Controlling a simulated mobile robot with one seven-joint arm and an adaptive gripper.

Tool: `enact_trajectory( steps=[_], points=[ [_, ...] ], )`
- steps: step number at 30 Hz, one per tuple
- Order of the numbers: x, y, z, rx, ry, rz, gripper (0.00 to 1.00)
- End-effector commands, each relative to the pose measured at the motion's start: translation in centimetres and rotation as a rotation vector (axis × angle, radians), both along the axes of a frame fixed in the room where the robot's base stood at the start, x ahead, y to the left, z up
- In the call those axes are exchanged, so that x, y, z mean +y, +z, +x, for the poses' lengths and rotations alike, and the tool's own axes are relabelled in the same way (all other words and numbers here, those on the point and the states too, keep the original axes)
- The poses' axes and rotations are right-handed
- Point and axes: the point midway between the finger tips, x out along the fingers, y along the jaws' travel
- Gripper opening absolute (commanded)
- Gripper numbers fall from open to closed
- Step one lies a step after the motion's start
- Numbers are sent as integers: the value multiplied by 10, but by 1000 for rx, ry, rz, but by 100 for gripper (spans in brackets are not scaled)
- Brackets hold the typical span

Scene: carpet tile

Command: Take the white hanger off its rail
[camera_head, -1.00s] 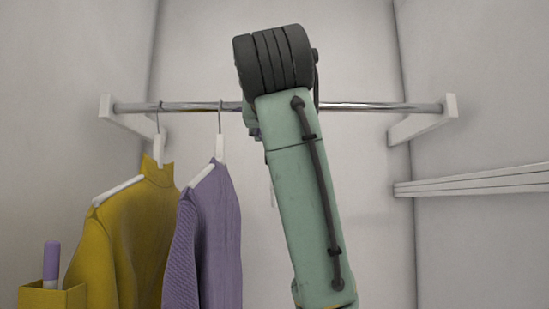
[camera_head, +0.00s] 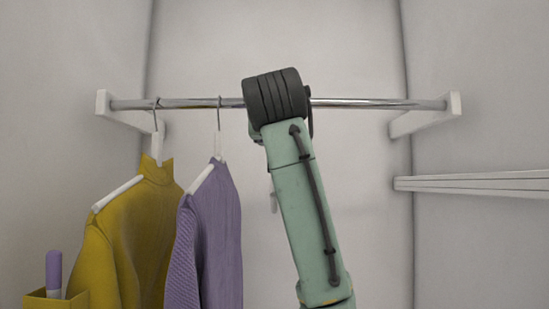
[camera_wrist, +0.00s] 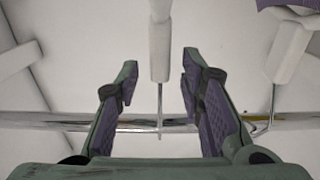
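A white hanger (camera_wrist: 160,40) shows in the wrist view, its pale neck and thin metal hook standing between the fingers of my gripper (camera_wrist: 160,68). The gripper is open, with a gap on both sides of the hook, and I see no finger touching it. The hook reaches the chrome rail (camera_wrist: 65,122), which also shows in the head view (camera_head: 370,103). In the head view my arm hides the gripper and most of this hanger; only a small pale piece (camera_head: 273,203) shows left of the arm.
A purple knit (camera_head: 217,230) and a mustard turtleneck (camera_head: 130,240) hang on other white hangers to the left. A yellow box (camera_head: 55,299) with a purple-capped item (camera_head: 54,270) stands lower left. A white ledge (camera_head: 470,184) runs along the right wall. The rail's right half is bare.

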Motion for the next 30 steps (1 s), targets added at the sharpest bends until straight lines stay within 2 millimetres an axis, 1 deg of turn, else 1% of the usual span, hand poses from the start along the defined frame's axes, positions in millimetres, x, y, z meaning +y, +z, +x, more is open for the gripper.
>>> enact_trajectory(
  steps=[1, 12, 15, 30],
  points=[
    [0, 0, 0, 0, 0, 0, 30],
    [0, 0, 0, -1, 0, 0, 5],
    [0, 0, 0, -1, 0, 0, 0],
    [0, 1, -1, -1, 0, 0, 0]
  ],
)
